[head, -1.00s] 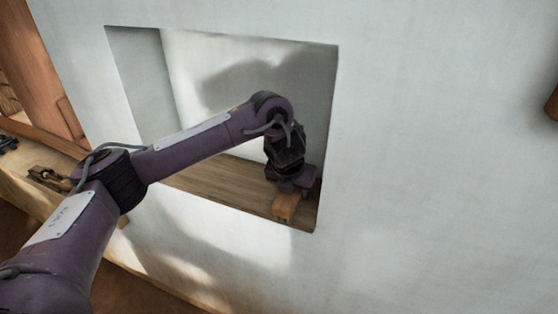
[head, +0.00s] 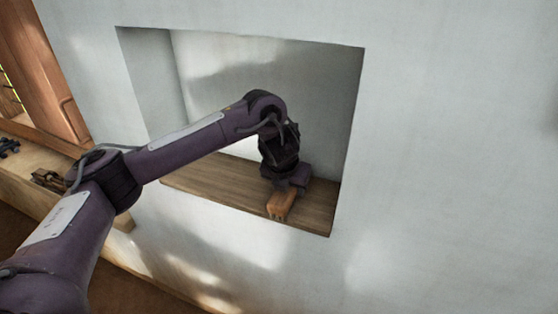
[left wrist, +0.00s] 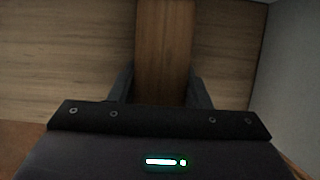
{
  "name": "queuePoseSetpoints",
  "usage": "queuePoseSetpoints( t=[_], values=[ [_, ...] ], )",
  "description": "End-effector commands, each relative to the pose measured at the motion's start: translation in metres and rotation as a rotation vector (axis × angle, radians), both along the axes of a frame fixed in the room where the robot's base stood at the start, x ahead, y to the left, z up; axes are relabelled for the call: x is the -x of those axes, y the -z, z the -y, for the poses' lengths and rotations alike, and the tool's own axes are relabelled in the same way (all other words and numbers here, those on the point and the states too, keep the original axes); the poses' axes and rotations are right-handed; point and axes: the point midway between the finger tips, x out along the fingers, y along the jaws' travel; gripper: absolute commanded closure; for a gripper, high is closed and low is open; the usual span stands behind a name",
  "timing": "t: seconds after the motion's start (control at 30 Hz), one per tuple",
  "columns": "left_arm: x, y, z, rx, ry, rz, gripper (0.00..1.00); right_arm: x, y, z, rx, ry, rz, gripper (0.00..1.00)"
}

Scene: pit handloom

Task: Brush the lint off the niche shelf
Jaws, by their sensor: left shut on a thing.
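The niche shelf (head: 210,184) is a brown wooden board at the bottom of a recess in the white wall. My left gripper (head: 287,190) is inside the niche, low over the right part of the shelf. It is shut on a wooden brush block (head: 281,205), whose end points to the front edge of the shelf. In the left wrist view the brush block (left wrist: 164,50) runs between the two dark fingers (left wrist: 160,85), with the shelf's wood grain (left wrist: 60,60) beneath. The bristles are hidden, and I cannot make out any lint. My right gripper is out of view.
The niche's right side wall (head: 347,140) is close to the gripper. The left part of the shelf is clear. A wooden ledge with dark metal items (head: 48,180) and a wooden frame (head: 55,80) stand at the left.

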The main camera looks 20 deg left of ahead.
Motion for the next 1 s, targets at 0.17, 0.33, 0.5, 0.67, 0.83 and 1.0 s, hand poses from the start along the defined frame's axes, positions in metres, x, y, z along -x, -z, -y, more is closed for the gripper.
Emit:
queuePoseSetpoints(
  t=[0.17,0.33,0.5,0.67,0.83,1.0],
  values=[
    [-0.001,-0.027,-0.003,-0.001,-0.002,0.002,0.78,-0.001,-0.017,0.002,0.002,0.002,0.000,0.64],
    [-0.001,-0.040,-0.004,-0.001,-0.003,0.000,0.78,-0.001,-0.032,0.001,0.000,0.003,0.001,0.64],
    [-0.002,-0.056,-0.006,-0.001,-0.004,0.000,0.78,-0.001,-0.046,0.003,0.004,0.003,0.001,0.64],
    [-0.003,-0.070,-0.008,-0.001,-0.005,0.000,0.78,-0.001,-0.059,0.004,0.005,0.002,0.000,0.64],
    [-0.003,-0.081,-0.009,-0.001,-0.006,0.000,0.78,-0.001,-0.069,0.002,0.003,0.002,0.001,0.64],
    [-0.004,-0.081,-0.009,-0.001,-0.006,0.000,0.78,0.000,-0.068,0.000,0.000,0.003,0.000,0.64]
  ],
)
